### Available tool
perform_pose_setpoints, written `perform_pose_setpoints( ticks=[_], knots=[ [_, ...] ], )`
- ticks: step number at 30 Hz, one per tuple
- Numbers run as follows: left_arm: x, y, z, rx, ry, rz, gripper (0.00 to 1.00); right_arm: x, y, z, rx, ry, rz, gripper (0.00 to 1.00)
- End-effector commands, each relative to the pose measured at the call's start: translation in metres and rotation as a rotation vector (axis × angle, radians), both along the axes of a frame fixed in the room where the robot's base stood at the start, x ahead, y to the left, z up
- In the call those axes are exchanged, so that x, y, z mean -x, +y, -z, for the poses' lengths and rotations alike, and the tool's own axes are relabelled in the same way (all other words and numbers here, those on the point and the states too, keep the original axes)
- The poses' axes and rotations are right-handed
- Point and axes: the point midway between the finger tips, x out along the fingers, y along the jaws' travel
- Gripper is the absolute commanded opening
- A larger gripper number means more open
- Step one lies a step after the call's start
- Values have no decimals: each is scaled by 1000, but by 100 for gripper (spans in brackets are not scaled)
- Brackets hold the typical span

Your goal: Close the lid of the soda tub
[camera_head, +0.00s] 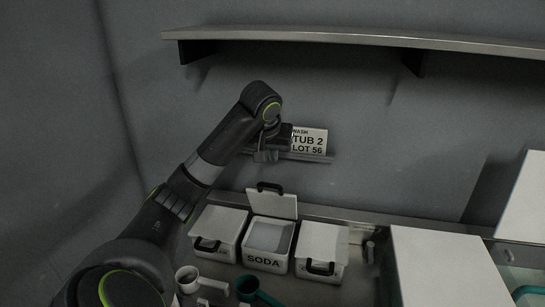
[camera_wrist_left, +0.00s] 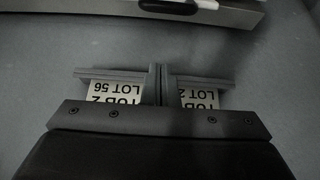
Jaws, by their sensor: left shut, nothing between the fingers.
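The soda tub (camera_head: 266,262) is the middle of three white tubs on the counter, with SODA on its front. Its lid (camera_head: 270,205) stands upright at the back, open, with a dark handle (camera_head: 270,187) at the top edge. The inside of the tub shows pale contents. My left gripper (camera_head: 265,156) is in the air above and behind the lid, near the wall sign, apart from the lid. In the left wrist view its fingers (camera_wrist_left: 162,85) are together with nothing between them. My right gripper is not in view.
White tubs with closed lids stand to the left (camera_head: 217,230) and right (camera_head: 321,248). A sign (camera_head: 309,141) reading TUB 2 LOT 56 is on the wall. A white box (camera_head: 445,265) is at right; a shelf (camera_head: 350,37) runs above.

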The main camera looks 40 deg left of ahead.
Motion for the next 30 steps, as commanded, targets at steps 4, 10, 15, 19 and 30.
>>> perform_pose_setpoints(
  ticks=[4, 10, 15, 19, 30],
  knots=[
    [-14, 8, 27, 6, 9, -3, 0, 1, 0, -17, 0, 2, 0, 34],
    [-20, 13, 54, -2, 6, 1, 0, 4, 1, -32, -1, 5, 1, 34],
    [-3, 3, 58, -1, 5, 0, 0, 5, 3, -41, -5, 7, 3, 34],
    [4, -2, 61, -1, 4, -1, 0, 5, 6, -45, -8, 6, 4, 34],
    [8, -4, 63, 0, 3, -2, 0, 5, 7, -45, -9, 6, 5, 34]
  ],
)
